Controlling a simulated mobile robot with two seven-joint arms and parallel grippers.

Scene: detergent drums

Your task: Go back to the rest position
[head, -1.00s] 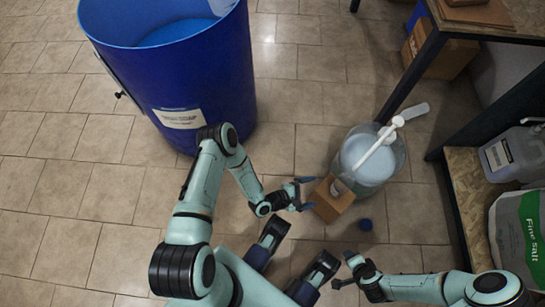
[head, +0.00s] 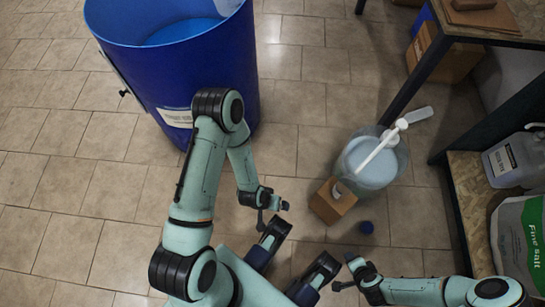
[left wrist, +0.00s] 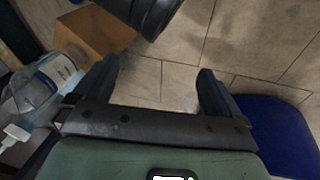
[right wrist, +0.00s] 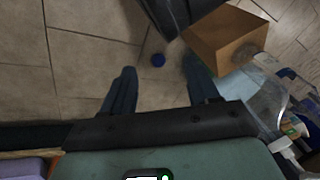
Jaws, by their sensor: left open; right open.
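My left gripper (head: 272,204) is open and empty above the floor, left of the small cardboard box (head: 332,201). In the left wrist view its fingers (left wrist: 158,88) are apart with only floor tiles between them. My right gripper (head: 343,272) is low at the bottom of the head view, below the blue cap. In the right wrist view its fingers (right wrist: 154,92) are apart and hold nothing.
A clear container (head: 372,160) of pale liquid with a white pump stands right of the box. A blue cap (head: 367,227) lies on the floor. A dark-framed table (head: 470,38) and a low shelf (head: 468,205) with a jug and salt bag bound the right. Left floor is clear.

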